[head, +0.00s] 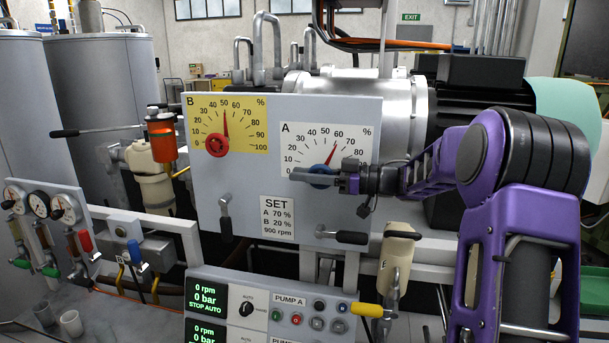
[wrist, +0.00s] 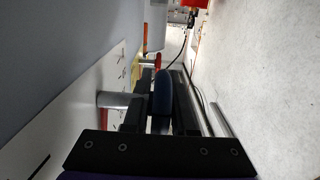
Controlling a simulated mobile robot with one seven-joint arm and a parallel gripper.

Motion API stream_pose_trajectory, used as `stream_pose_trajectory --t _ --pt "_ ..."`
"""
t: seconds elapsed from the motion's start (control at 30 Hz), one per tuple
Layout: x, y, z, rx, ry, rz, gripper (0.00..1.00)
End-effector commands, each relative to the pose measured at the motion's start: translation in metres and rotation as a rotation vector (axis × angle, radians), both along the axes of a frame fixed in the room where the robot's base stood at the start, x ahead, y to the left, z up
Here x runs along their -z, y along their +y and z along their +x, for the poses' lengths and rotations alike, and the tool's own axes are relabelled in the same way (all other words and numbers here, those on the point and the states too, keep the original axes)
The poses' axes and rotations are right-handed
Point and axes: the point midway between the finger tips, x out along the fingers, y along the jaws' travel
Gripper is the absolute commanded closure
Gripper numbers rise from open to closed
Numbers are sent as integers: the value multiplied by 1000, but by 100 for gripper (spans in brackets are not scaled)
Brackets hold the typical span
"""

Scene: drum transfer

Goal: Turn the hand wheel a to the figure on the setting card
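Hand wheel a (head: 319,183) is the blue wheel on the white dial A (head: 301,157), mostly hidden behind my gripper. Its red needle points up and right, at about 60 or slightly past it. The setting card (head: 278,219) below reads SET, A 70 %, B 20 %, 900 rpm. My gripper (head: 318,180) reaches in from the right across the wheel. In the wrist view the blue wheel (wrist: 162,94) is edge-on between the two dark fingers, which appear closed on its rim, one on the panel side and one outside.
The yellow dial B (head: 243,139) with a red hand wheel (head: 216,145) is to the left, its needle near 50. Black-handled levers (head: 343,237) stick out below the dials. The pump control panel (head: 270,307) is lower down, with a yellow handle (head: 367,310) beside it.

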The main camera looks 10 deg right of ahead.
Motion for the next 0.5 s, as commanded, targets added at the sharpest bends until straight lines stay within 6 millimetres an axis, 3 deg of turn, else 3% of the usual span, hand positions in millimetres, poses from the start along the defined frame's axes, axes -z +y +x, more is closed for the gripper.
stream_pose_trajectory --t 0.1,0.33,0.5 --pt "0 0 0 0 0 0 100" --pt "0 0 0 0 -3 12 100" --pt "-2 0 0 -2 -52 136 100"
